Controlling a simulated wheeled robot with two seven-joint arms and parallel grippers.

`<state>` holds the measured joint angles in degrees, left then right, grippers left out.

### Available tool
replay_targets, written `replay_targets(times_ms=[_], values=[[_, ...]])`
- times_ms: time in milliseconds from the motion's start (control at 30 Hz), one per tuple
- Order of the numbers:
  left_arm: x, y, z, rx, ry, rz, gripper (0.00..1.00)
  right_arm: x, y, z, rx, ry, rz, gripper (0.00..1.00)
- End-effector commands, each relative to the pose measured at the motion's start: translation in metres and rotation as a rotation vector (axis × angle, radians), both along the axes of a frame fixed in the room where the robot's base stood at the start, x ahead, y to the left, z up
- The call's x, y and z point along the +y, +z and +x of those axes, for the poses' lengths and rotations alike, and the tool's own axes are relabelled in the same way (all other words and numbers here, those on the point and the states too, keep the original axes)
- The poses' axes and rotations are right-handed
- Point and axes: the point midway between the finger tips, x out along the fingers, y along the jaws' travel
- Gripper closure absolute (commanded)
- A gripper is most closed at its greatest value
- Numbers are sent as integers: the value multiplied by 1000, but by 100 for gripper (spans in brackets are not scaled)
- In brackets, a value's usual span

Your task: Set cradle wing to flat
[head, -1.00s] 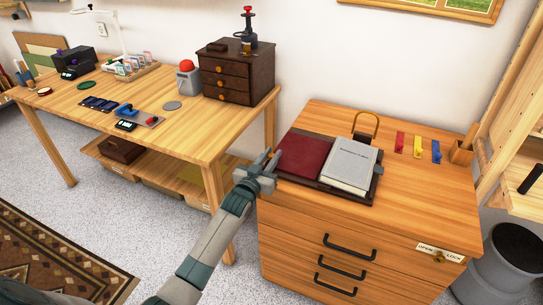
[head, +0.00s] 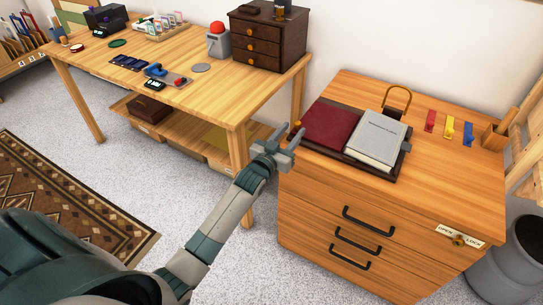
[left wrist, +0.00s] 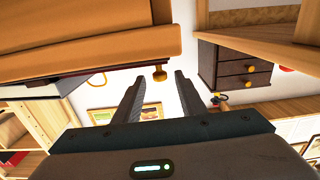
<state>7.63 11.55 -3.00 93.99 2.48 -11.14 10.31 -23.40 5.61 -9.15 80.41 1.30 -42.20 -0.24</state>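The cradle (head: 345,165) is a dark tray-like holder on the wooden cabinet top. My left gripper (head: 287,141) is beside that left edge, close to the knob. In the left wrist view its fingers are apart, with the knob seen beyond the gap. I cannot tell whether they touch it. My right gripper is not in view.
The cabinet (head: 300,215) has black handles and a lock plate (head: 460,236). Red, yellow and blue tags (head: 450,128) and a brass loop (head: 397,97) are on its top. A wooden table (head: 225,90) stands at left, with floor between. A grey bin (head: 510,262) is at right.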

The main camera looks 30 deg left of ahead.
Motion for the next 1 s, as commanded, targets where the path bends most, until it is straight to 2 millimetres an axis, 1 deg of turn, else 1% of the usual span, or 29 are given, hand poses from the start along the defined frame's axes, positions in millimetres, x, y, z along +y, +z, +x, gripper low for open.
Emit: replay_targets(times_ms=[33,400,600,800,1000], values=[[0,-1,-11,1,0,0,63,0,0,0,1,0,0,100],[3,-2,-81,2,0,0,63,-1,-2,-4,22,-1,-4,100],[4,-1,-111,2,1,0,63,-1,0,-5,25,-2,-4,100],[5,-1,-126,2,0,0,63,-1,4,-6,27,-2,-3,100],[5,0,-129,1,0,0,63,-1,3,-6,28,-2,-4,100]])
